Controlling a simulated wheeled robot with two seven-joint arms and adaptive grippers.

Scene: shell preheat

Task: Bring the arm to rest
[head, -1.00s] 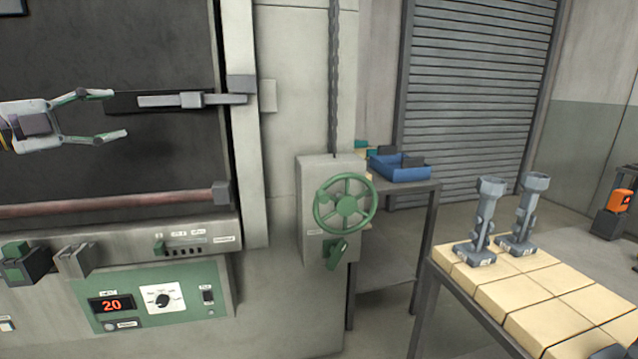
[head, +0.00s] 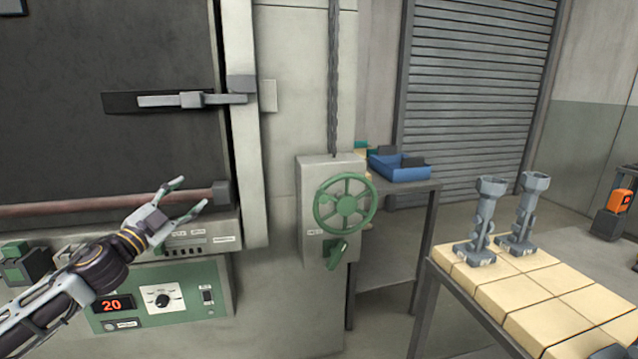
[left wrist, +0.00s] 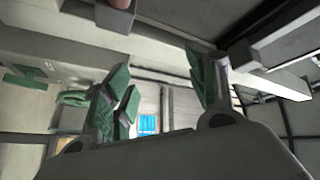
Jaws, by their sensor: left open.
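My left gripper (head: 190,197) is open and empty in the head view, in front of the lower part of the furnace. Its arm comes in from the lower left and covers part of the control panel. Its two green-tipped fingers (left wrist: 160,95) also show spread apart in the left wrist view, with nothing between them. The furnace door latch (head: 190,100) is above the gripper and apart from it. My right gripper is not in view.
The furnace has a green control panel (head: 184,289) reading 20. A green handwheel (head: 345,201) is on a box to the right. A blue bin (head: 400,171) sits on a side table. Grey shell-like pieces (head: 484,222) stand on a tiled table (head: 557,315). The floor between the tables is clear.

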